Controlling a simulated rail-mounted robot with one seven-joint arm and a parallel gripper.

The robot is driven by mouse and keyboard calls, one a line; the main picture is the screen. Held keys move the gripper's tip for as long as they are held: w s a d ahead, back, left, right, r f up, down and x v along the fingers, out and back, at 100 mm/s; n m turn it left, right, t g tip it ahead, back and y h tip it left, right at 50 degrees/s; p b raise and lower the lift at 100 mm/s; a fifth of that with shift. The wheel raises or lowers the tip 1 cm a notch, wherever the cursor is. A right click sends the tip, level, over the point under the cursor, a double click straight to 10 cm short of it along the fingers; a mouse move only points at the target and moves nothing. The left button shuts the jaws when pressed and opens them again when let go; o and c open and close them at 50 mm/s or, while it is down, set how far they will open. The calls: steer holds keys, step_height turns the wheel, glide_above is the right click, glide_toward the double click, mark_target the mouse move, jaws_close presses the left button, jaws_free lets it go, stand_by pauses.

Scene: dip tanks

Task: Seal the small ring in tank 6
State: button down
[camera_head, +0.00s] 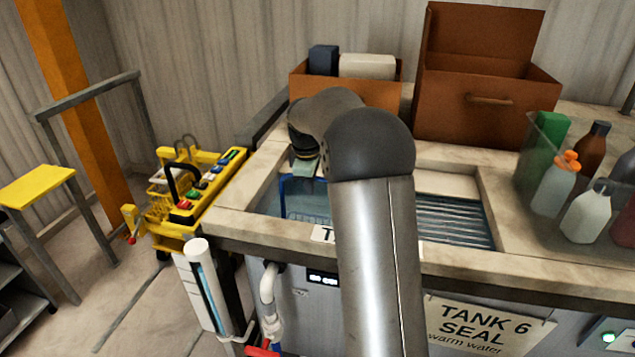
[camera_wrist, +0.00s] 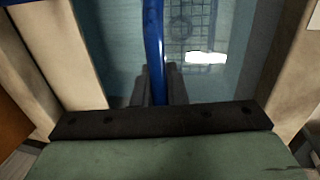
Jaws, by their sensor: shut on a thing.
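Tank 6 is an opening in the bench with blue water, and its front sign (camera_head: 487,325) reads "TANK 6 SEAL warm water". My gripper (camera_wrist: 158,84) is over the left part of the tank, its two dark fingers shut on a blue handle (camera_wrist: 153,35). Part of the blue frame (camera_head: 284,195) shows at the tank's left side in the head view, partly behind my arm. In the wrist view a dark wire grid (camera_wrist: 190,22) shows below, in or under the water. I cannot make out the small ring for certain.
An open brown box (camera_head: 485,105) and a smaller box (camera_head: 345,85) stand behind the tank. A clear bin (camera_head: 545,165) of bottles is at right. A slatted grate (camera_head: 455,220) lies in the tank's right part. A yellow rack (camera_head: 190,190) stands at left.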

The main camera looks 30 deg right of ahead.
steer(key=shift+d, duration=0.1)
stand_by(0.7)
step_height(320, 180, up, 10)
steer(key=p, duration=0.7)
steer(key=shift+f, duration=0.25)
step_height(320, 180, up, 13)
